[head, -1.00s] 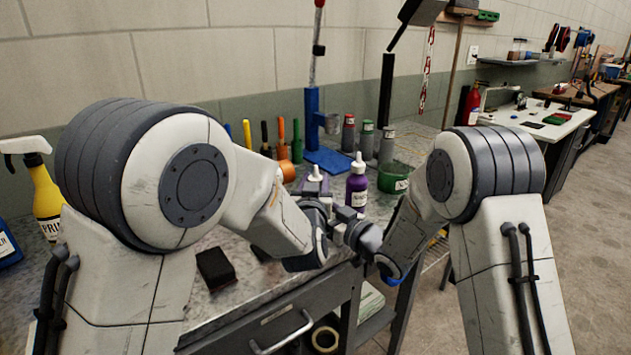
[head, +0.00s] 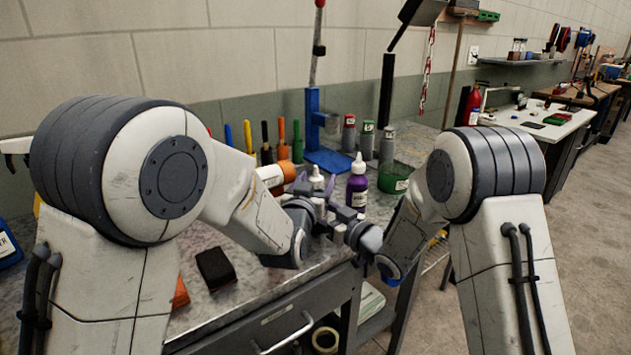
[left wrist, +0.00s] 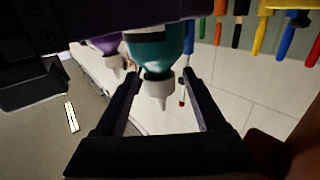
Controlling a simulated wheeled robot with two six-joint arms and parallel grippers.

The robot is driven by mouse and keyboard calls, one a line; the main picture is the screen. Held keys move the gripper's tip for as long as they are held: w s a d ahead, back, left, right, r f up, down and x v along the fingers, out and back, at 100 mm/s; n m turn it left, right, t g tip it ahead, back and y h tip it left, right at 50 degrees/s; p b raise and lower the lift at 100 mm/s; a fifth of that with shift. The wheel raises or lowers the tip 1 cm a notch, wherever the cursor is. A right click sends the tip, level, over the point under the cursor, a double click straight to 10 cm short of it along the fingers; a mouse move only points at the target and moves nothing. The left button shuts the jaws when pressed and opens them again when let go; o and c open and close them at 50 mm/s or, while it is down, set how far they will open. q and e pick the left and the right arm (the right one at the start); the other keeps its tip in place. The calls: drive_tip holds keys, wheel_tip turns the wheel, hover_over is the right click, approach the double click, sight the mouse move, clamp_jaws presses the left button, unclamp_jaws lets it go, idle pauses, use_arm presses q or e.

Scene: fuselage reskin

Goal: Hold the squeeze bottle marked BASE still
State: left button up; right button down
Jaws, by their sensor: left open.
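A teal squeeze bottle with a white nozzle (left wrist: 158,50) shows upside down in the left wrist view, between the fingers of my open left gripper (left wrist: 160,76). I cannot see contact with either finger. In the head view a white nozzle (head: 317,178) stands up behind my left gripper (head: 318,195), which hides the bottle's body. A purple squeeze bottle (head: 357,187) stands upright just right of it; it also shows in the left wrist view (left wrist: 104,45). No label reads clearly as BASE. My right gripper (head: 347,228) is low in front of the purple bottle, its jaws unclear.
Orange-and-white container (head: 275,175), coloured-handled tools (head: 265,145) and a blue stand (head: 325,158) line the back of the bench. A green tape roll (head: 395,178) lies right of the purple bottle. A dark block (head: 215,268) lies on the bench's front left.

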use_arm(q)
drive_tip(key=v, duration=0.7)
drive_tip(key=shift+s, duration=0.25)
drive_tip(key=shift+d, duration=0.1)
drive_tip(key=shift+s+d+n+y, duration=1.3)
drive_tip(key=shift+s+n+y, duration=0.4)
drive_tip(key=shift+s+y, duration=0.8)
drive_tip(key=shift+t+y, duration=0.3)
drive_tip(key=shift+y, duration=0.2)
drive_tip(key=w, duration=0.8)
drive_tip(key=w+a, duration=0.1)
drive_tip(key=w, duration=0.3)
drive_tip(key=shift+w, duration=0.15)
drive_tip(key=shift+r, duration=0.1)
clamp_jaws()
